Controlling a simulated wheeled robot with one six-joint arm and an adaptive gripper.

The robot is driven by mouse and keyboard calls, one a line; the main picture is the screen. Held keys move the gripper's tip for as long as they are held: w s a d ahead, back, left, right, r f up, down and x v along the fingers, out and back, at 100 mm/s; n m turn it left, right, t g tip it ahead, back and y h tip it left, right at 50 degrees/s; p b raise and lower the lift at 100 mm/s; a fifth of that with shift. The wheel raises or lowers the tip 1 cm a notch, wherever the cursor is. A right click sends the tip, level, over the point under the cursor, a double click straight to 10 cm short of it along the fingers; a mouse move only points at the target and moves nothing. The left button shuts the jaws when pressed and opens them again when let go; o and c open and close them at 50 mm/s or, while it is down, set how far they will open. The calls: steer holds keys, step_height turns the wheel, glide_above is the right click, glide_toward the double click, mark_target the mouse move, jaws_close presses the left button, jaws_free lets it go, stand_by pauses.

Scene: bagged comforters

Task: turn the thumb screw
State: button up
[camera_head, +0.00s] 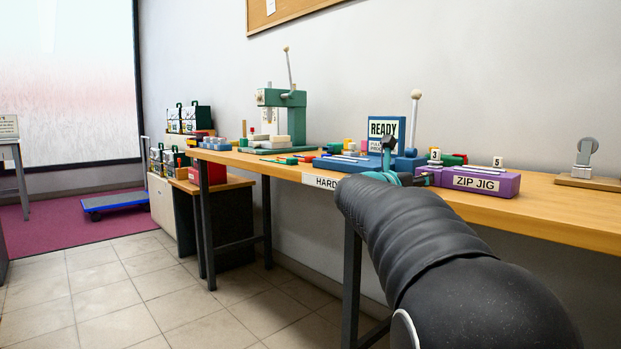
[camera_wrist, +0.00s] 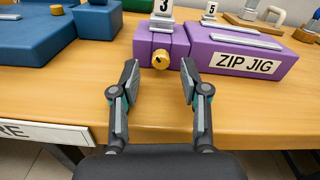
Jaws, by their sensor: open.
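The thumb screw is a small round brass-coloured knob (camera_wrist: 160,59) on the front face of the purple zip jig (camera_wrist: 205,60), below the block marked 3, in the wrist view. My gripper (camera_wrist: 160,78) is open, its two fingers spread in front of the knob with nothing between them. The knob shows beyond and between the fingertips; I cannot tell the exact gap. In the head view the purple zip jig (camera_head: 487,182) sits on the bench, and my arm hides most of my gripper and the knob.
A blue fixture (camera_wrist: 40,35) stands left of the jig on the wooden bench (camera_wrist: 75,88). Bare bench lies in front of the jig. A metal clamp on a board (camera_head: 586,165) is at the right.

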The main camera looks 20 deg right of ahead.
steer(key=s+a+r+n+t+y+p, duration=0.1)
steer(key=a+n+t+y+p, duration=0.1)
steer(key=a+n, duration=0.6)
steer(key=s+a+r+n+t+y+p, duration=0.1)
steer(key=a+n+t+y+p, duration=0.1)
steer(key=a+n+t+y, duration=0.3)
steer(key=s+a+r+n+t+y+p, duration=0.1)
steer(key=a+n+t+y, duration=0.3)
steer(key=a+n, duration=0.8)
steer(key=shift+s+a+r+y+p, duration=0.4)
steer(key=shift+a+r+y, duration=0.3)
steer(key=shift+a, duration=0.8)
steer(key=shift+f, duration=0.1)
